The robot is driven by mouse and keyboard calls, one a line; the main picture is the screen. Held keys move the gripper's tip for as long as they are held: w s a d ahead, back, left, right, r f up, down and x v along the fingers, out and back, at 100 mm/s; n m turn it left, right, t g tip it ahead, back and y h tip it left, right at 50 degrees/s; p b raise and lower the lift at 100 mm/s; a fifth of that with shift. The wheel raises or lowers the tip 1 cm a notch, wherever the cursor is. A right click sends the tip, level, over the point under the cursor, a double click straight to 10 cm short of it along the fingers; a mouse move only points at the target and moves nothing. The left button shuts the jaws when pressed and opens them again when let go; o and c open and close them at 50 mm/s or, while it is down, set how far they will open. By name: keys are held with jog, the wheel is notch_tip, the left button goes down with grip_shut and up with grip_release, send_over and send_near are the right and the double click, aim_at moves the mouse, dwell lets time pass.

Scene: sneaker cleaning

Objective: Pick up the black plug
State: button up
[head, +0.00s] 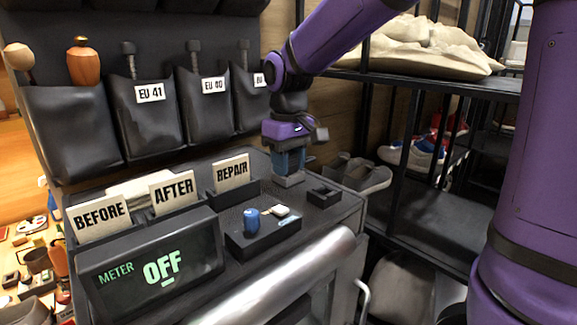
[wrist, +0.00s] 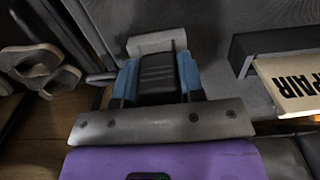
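My gripper (wrist: 157,75) points down at the table's back right, with a blue finger on each side of a dark ridged block, apparently the black plug (wrist: 157,78). The block fills nearly all of the gap between the fingers. I cannot tell whether they press on it or only stand beside it. A light grey piece (wrist: 156,42) lies just past the fingertips. In the head view my gripper (head: 289,162) is low over the table, above a small grey block (head: 289,180), and the black plug is mostly hidden between the fingers.
A small black holder (head: 323,196) sits close to the right of my gripper. A black tray (head: 262,238) with a blue item (head: 251,220) is in front. The REPAIR card holder (head: 235,195) is at left. A dark rack (head: 440,200) stands at right.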

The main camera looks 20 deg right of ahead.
jog(key=shift+c, duration=1.3)
jog(key=shift+r, duration=0.1)
